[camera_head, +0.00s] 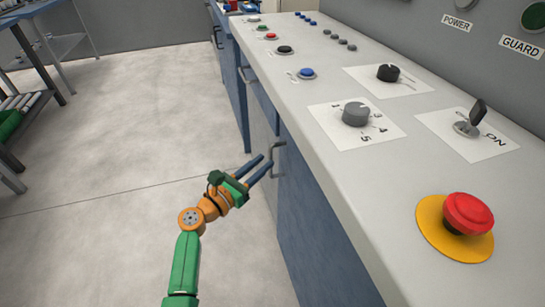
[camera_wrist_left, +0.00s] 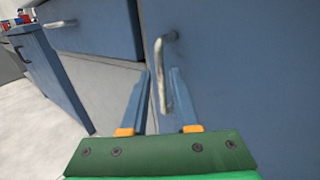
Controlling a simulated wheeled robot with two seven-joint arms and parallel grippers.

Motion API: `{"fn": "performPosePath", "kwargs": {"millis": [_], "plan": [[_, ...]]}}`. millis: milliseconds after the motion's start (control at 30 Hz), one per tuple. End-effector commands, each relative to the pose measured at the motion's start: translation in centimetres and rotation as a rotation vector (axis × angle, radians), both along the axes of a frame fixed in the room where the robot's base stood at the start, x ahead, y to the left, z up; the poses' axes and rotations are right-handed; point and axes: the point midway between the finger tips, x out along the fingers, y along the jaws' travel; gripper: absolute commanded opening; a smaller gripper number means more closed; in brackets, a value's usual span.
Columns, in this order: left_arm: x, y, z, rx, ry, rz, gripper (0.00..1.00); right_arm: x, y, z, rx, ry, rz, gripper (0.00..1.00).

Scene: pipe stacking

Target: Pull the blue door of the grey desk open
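The blue door (camera_head: 308,222) is on the front of the grey desk (camera_head: 306,93) and looks shut. Its metal bar handle (camera_head: 277,158) is near the door's far edge. In the left wrist view the blue door (camera_wrist_left: 245,65) fills the right side, with the upright handle (camera_wrist_left: 161,75) near its left edge. My left gripper (camera_head: 266,164) is at the handle with its fingers apart. In the left wrist view the handle's lower part shows between the two fingers (camera_wrist_left: 160,90); contact cannot be told. My right gripper is in no view.
A blue drawer (camera_wrist_left: 97,27) with its own handle is left of the door, above a grey panel. The desktop carries knobs, buttons and a red emergency button (camera_head: 467,213). The floor (camera_head: 100,160) left of my arm is clear. A shelf rack stands at far left.

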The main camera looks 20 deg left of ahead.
Motion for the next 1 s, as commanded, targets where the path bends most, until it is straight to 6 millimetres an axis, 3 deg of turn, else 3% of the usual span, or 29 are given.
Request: {"fn": "performPosePath", "kwargs": {"millis": [200,467,600,1000], "plan": [[3.3,-1.3,-0.2,0.003,0.001,0.001,0.28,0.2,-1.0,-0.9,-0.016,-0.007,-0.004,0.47],[3.7,-1.5,-0.1,0.005,0.003,0.001,0.28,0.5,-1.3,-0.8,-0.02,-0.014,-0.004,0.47],[3.7,-1.5,-0.1,0.006,0.003,0.001,0.0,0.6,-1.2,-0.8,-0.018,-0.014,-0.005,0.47],[3.6,-1.5,-0.2,0.006,0.004,0.001,0.0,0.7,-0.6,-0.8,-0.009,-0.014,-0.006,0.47]]}}
